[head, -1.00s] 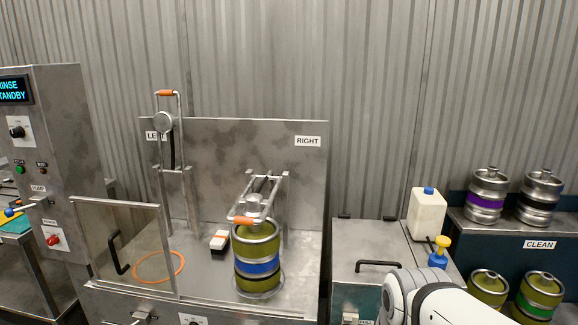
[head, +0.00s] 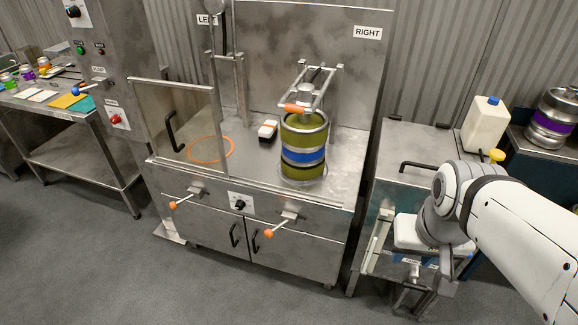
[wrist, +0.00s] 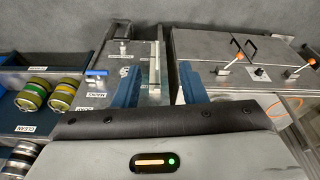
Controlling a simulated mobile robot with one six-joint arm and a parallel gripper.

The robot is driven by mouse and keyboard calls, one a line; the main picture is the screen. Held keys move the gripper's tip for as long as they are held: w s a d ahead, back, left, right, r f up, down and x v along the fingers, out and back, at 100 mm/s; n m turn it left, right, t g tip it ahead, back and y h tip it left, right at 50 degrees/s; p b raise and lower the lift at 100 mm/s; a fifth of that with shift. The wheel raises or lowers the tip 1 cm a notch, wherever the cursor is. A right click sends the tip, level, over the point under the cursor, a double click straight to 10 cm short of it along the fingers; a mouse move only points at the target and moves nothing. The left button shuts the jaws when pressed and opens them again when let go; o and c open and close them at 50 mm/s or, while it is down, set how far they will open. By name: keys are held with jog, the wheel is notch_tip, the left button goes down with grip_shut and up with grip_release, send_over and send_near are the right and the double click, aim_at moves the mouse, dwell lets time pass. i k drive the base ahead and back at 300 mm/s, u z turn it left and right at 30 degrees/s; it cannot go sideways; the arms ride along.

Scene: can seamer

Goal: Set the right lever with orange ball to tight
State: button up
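The right lever (head: 284,223) with its orange ball (head: 268,233) sticks out of the front panel of the steel seamer, below the right keg. The ball points forward and down-left. A similar left lever (head: 186,197) is farther left. In the wrist view, which looks upside down, the right lever (wrist: 230,65) is at the upper right, beyond the fingers. My gripper (wrist: 160,84) is open and empty, its blue fingers apart. In the head view my arm is right of the seamer, well apart from the lever, and the fingertips cannot be made out.
A green keg with a blue band (head: 302,156) stands under the right clamp. A black knob (head: 239,204) sits between the levers, above cabinet doors with black handles. A steel unit (head: 412,143) stands right of the seamer beside my arm. The floor in front (head: 200,285) is clear.

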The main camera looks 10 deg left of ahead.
aim_at(269, 233)
jog(key=z, duration=0.05)
jog(key=k, duration=0.5)
jog(key=u, duration=0.85)
jog(key=i, duration=1.35)
jog(key=z, duration=0.4)
